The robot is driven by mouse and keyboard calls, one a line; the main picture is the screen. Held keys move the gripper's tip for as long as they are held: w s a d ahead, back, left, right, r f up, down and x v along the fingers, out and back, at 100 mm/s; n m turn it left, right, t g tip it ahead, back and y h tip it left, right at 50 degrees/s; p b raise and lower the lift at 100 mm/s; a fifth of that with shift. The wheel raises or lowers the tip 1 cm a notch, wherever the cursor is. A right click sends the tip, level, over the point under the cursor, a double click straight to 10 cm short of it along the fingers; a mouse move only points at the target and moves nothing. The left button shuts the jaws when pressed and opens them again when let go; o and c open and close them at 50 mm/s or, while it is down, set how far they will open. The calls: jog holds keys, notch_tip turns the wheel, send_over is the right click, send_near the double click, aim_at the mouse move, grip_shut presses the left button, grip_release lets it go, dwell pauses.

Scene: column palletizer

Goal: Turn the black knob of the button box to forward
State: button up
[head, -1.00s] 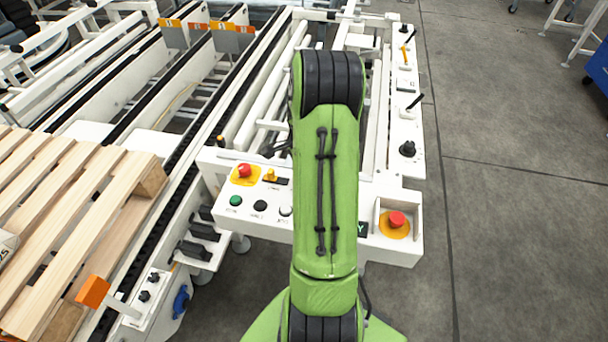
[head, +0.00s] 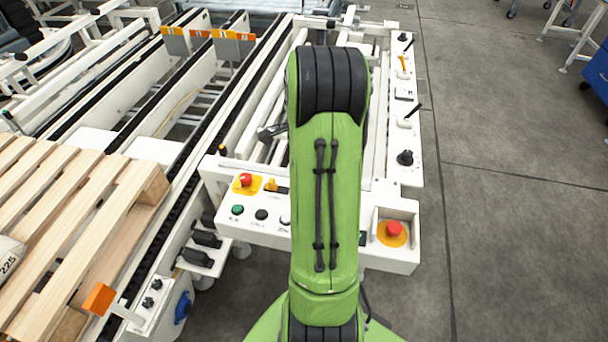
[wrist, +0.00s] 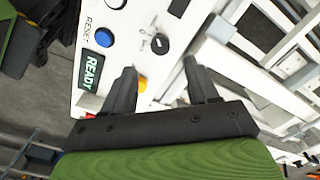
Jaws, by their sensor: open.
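The button box (head: 392,263) is a white panel in front of the conveyor frame. Its black knob (wrist: 160,43) shows in the wrist view, with a pale mark on its face; my arm hides it in the head view. My gripper (wrist: 160,67) is open and empty. Its two black fingers are spread below the knob in the wrist picture, and the knob appears beyond the gap between the tips. I see no contact. A blue button (wrist: 104,37) and a READY sign (wrist: 92,73) lie left of the knob.
Red stop buttons stand at the box's left (head: 245,180) and right (head: 394,229). An orange switch (head: 270,185) and a green button (head: 237,210) are also on it. Another black knob (head: 405,157) is on the right rail. A wooden pallet (head: 75,225) lies left; open floor lies right.

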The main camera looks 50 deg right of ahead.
notch_tip(320, 180, up, 7)
jog(key=p, duration=0.1)
dwell(0.5)
